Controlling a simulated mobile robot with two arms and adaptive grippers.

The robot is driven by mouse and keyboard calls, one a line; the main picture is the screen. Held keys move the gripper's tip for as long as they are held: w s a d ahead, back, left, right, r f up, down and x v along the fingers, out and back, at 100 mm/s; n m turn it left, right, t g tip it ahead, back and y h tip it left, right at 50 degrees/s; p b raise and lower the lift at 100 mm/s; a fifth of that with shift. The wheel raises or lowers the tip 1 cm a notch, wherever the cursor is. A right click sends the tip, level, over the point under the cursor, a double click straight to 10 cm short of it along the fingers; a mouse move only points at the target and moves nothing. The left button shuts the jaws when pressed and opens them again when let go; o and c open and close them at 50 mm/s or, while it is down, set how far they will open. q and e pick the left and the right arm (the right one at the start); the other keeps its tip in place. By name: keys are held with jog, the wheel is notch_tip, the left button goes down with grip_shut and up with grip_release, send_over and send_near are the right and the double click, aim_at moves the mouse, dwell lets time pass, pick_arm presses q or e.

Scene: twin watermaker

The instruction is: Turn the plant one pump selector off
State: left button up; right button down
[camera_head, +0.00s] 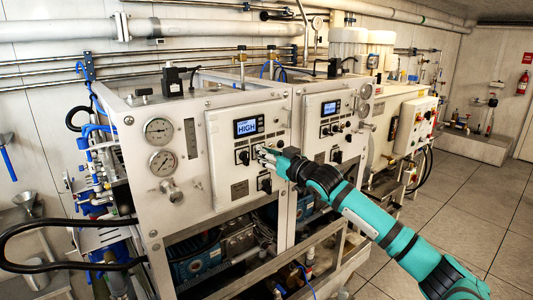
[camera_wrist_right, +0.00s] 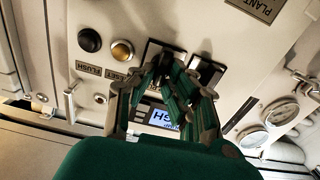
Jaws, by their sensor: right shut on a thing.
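The plant one panel (camera_head: 225,170) is the light front panel below the blue display (camera_head: 246,127) that reads HIGH. One black selector (camera_head: 243,157) shows just left of my right gripper (camera_head: 265,154). The wrist view shows the panel upside down, with two black selectors side by side. My right gripper (camera_wrist_right: 170,68) is shut on the left one in that view, a black selector (camera_wrist_right: 157,48); its fingers hide part of it. The other selector (camera_wrist_right: 206,72) stands beside the fingers. The label of the held selector is covered, and its setting cannot be read. My left gripper is out of view.
A black button (camera_wrist_right: 90,40) and a metal button (camera_wrist_right: 122,50) sit beside the held selector. Two round gauges (camera_head: 160,145) are left of the panel. A similar panel (camera_head: 330,125) stands to the right. The tiled floor (camera_head: 480,215) is clear at the right.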

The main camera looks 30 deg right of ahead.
jog(key=shift+a+f+n+p, duration=0.15)
jog(key=shift+n+p, duration=1.1)
jog(key=shift+n, duration=1.6)
jog(key=shift+a+n+p, duration=0.1)
jog(key=shift+n+p, duration=1.15)
jog(key=shift+n, duration=1.6)
jog(key=c, duration=1.4)
grip_release()
jog(key=shift+o, duration=0.2)
